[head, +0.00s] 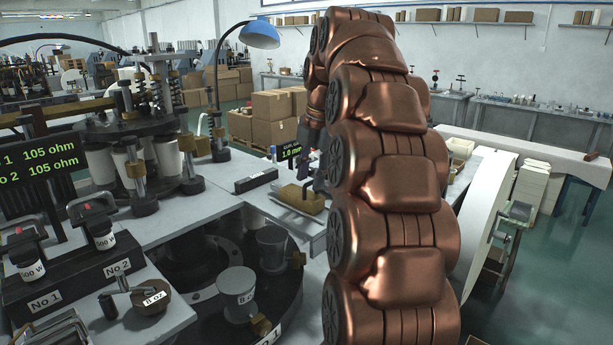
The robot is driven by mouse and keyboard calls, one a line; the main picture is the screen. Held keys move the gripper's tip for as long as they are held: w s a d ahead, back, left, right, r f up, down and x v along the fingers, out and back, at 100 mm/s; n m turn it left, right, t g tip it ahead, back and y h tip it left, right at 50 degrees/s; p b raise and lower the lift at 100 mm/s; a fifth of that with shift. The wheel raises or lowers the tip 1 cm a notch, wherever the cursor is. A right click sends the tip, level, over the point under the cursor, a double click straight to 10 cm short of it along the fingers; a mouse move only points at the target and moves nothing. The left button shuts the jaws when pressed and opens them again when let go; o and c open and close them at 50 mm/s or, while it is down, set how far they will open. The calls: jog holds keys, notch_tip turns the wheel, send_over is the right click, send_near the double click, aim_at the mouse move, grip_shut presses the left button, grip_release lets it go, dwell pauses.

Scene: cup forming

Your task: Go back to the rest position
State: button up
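My copper-coloured arm rises through the middle right of the head view and bends over at the top. Its far end comes down behind the nearer links. A dark part that looks like my gripper (309,168) shows just left of the arm, above the bench by a brass block (300,197). It is small and partly hidden by the arm. I cannot tell whether its fingers are open or shut, or whether it touches the block.
A forming machine (130,130) stands on the bench at left. A blue lamp (259,35) stands behind. Cardboard boxes (272,115) are stacked behind.

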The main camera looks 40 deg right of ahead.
dwell(0.3)
jog(key=shift+a+f, duration=0.15)
jog(key=shift+a, duration=0.25)
jog(key=s+a+f+m+g, duration=0.1)
jog(key=s+a+f+m, duration=0.3)
jog(key=a, duration=0.4)
jog(key=s+a+f+m+g, duration=0.1)
jog(key=s+a+f+m, duration=0.35)
jog(key=a, duration=0.35)
jog(key=s+a+f+m+g, duration=0.1)
jog(key=s+a+f+m, duration=0.3)
jog(key=s+f, duration=0.3)
jog(key=s+a+f+m+g, duration=0.1)
jog(key=s+a+f+m, duration=0.3)
jog(key=s+f+m, duration=0.3)
jog(key=s, duration=0.4)
jog(key=shift+s+a+f, duration=0.15)
jog(key=shift+a+f, duration=0.1)
jog(key=shift+a, duration=0.15)
